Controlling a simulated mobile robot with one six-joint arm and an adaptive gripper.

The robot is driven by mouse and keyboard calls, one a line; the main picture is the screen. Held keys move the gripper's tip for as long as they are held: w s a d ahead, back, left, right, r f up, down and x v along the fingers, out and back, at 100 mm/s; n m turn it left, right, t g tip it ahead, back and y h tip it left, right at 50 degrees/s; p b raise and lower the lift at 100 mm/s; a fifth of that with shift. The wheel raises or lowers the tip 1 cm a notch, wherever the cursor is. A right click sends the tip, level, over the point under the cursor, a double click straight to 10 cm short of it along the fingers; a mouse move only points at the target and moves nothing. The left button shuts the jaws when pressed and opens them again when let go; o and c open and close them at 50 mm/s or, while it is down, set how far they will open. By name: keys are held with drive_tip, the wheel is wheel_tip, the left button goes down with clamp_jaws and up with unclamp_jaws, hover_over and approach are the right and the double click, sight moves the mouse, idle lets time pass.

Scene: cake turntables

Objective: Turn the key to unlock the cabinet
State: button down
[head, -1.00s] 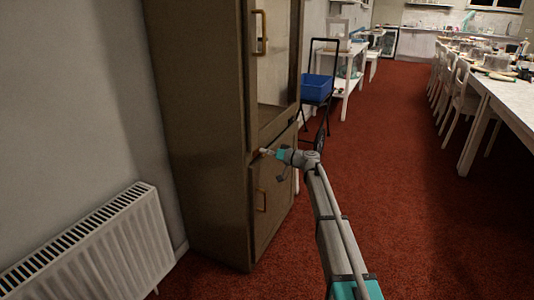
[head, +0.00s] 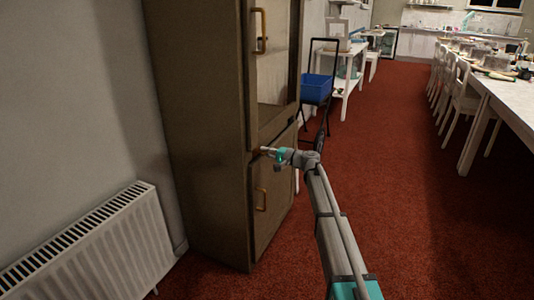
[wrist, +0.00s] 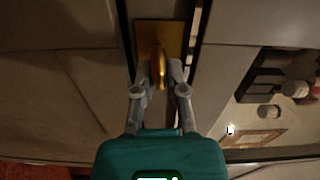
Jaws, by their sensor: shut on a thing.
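The tall brown cabinet (head: 205,130) stands at the left in the head view, with a glazed upper door and a solid lower door (head: 273,205), both looking closed. In the wrist view a brass-coloured key (wrist: 157,62) sticks out from a brass plate (wrist: 145,30) beside the gap between the doors. My gripper (wrist: 160,85) is shut on the key, one finger on each side of it. In the head view my gripper (head: 264,151) is at the cabinet front between the two doors; the key is too small to make out there.
A white radiator (head: 90,245) is left of the cabinet. A trolley with a blue crate (head: 316,88) stands beyond it. A long table with chairs (head: 500,95) is at the right. The red carpet between is clear. Items show behind the upper door's glass (wrist: 270,95).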

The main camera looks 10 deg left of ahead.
drive_tip(key=shift+s+a+m, duration=0.15)
drive_tip(key=shift+a+m, duration=0.05)
drive_tip(key=shift+m, duration=0.2)
drive_tip(key=shift+f, duration=0.1)
drive_tip(key=c, duration=0.7)
unclamp_jaws()
drive_tip(key=shift+d, duration=0.1)
drive_tip(key=shift+d, duration=0.2)
drive_tip(key=v, duration=1.1)
drive_tip(key=shift+d, duration=0.35)
